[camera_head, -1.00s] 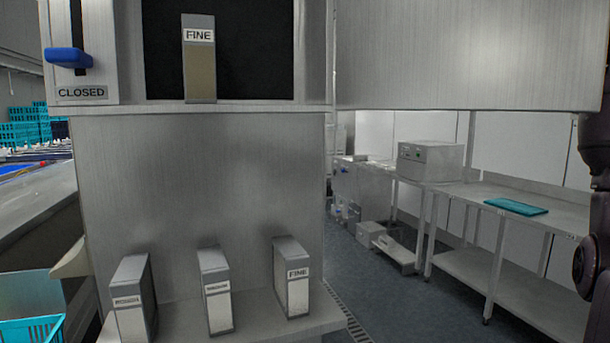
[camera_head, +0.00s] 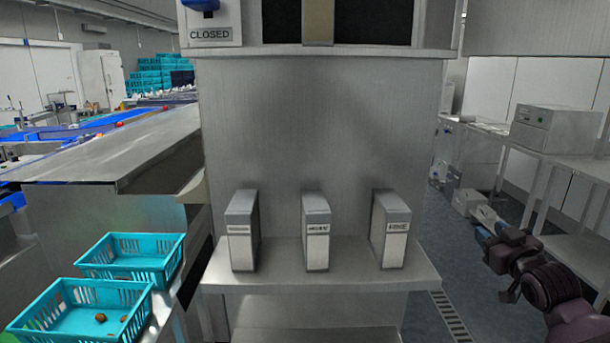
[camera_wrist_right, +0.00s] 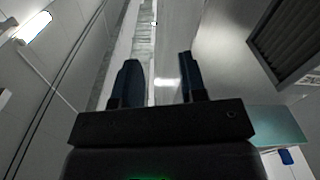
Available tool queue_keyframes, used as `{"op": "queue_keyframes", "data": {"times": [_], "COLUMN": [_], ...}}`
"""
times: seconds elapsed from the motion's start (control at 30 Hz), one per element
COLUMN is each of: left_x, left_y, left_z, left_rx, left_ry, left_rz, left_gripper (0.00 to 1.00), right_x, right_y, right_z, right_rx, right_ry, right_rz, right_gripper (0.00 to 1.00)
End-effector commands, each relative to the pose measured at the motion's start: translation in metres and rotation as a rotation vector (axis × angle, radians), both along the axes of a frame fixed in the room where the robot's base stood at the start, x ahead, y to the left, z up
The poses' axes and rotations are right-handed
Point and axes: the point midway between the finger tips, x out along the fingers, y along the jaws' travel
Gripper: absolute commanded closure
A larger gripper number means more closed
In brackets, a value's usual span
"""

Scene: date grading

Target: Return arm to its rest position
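My right arm enters the head view from the lower right, its dark links stretched forward beside the grey metal machine (camera_head: 325,130). Its gripper (camera_head: 488,228) is in the air right of the machine's shelf, over the floor. In the right wrist view the two dark blue fingers of the right gripper (camera_wrist_right: 158,80) stand apart with nothing between them. My left arm and left gripper are not in view.
Three labelled blocks, the middle one (camera_head: 316,231) among them, stand on the machine's shelf (camera_head: 270,280). A blue handle (camera_head: 201,5) sits above a "CLOSED" label. Turquoise baskets (camera_head: 130,262) stand lower left. A steel bench (camera_head: 570,170) is at right.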

Motion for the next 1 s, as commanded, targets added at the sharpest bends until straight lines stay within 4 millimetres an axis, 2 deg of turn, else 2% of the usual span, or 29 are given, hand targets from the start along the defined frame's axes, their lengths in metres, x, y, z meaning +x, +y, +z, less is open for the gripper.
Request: {"op": "queue_keyframes", "data": {"times": [0.03,0.2,0.37,0.6,0.7,0.8,0.9,1.0], "left_x": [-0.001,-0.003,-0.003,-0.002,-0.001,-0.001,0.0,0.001], "left_y": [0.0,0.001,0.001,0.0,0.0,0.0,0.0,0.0], "left_z": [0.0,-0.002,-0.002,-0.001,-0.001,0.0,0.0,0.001], "left_rx": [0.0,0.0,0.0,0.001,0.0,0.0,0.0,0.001], "left_ry": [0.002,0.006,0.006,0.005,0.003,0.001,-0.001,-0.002], "left_rz": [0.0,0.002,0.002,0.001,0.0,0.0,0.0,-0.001], "left_gripper": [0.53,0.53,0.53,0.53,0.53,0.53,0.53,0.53], "right_x": [-0.012,-0.056,-0.109,-0.206,-0.245,-0.274,-0.294,-0.303], "right_y": [0.014,0.058,0.1,0.157,0.171,0.176,0.174,0.172], "right_z": [-0.032,-0.116,-0.187,-0.279,-0.307,-0.327,-0.338,-0.343], "right_rx": [-0.011,-0.045,-0.041,0.072,0.127,0.161,0.174,0.174], "right_ry": [0.026,0.096,0.186,0.374,0.451,0.506,0.543,0.56], "right_rz": [0.005,0.027,0.044,0.044,0.027,0.004,-0.015,-0.021], "right_gripper": [0.62,0.62,0.62,0.62,0.62,0.62,0.62,0.62]}}
